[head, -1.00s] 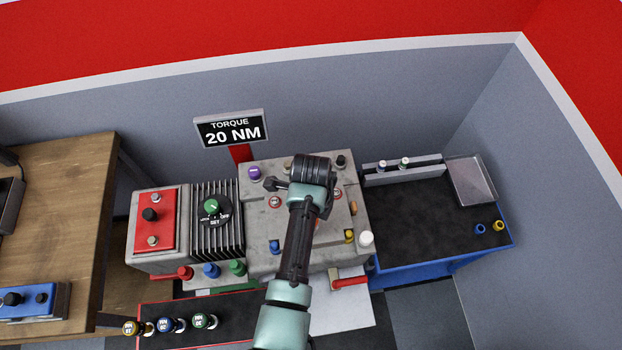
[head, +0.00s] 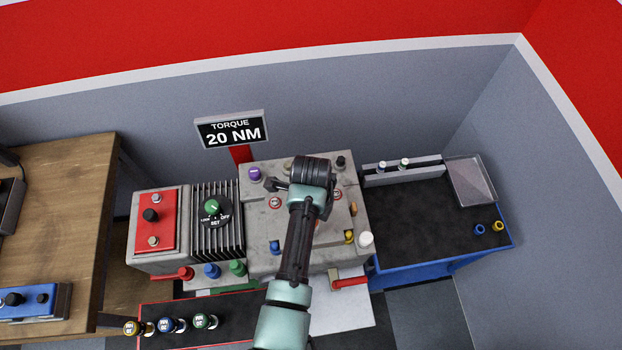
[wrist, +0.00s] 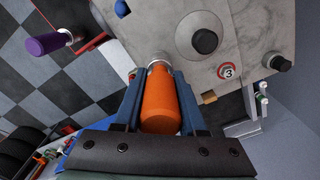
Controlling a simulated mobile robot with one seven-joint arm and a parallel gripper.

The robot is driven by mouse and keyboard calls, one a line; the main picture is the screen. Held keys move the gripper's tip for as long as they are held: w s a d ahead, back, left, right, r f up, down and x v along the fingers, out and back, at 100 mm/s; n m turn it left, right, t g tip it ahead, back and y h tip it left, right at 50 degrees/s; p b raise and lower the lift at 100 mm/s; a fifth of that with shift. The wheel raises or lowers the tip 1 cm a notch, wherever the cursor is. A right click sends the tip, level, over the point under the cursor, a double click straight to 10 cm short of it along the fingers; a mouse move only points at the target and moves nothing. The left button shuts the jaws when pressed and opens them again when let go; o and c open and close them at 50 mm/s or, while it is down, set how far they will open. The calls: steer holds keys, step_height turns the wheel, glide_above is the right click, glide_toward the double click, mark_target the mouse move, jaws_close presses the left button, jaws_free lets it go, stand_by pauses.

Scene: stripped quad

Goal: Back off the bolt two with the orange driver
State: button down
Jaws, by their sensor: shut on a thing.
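My gripper (wrist: 160,85) is shut on the orange driver (wrist: 160,108) in the wrist view, with a blue-grey finger on each side of its handle. The driver's metal collar points at the grey block (wrist: 205,75); its tip and whatever lies under it are hidden. A marker reading 3 (wrist: 227,70) is on the block to the right of the driver. In the head view my wrist is over the grey block (head: 262,232) and hides the driver. Red-ringed markers show on the block, too small to read. I cannot tell which bolt is number two.
A dark knob (wrist: 205,41) stands up beside the driver. A sign (head: 231,130) reads torque 20 NM. A red panel (head: 155,222) and a green dial (head: 211,207) are left of the block. A blue-edged dark tray (head: 430,215) lies to its right.

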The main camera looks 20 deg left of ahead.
steer(key=shift+f, duration=0.1)
stand_by(0.6)
steer(key=shift+f+b, duration=0.9)
steer(key=shift+f, duration=0.3)
steer(key=shift+n+p, duration=0.35)
steer(key=shift+n, duration=0.75)
steer(key=shift+r+n, duration=0.1)
steer(key=shift+n, duration=1.1)
steer(key=shift+n+p, duration=0.45)
steer(key=shift+n, duration=0.65)
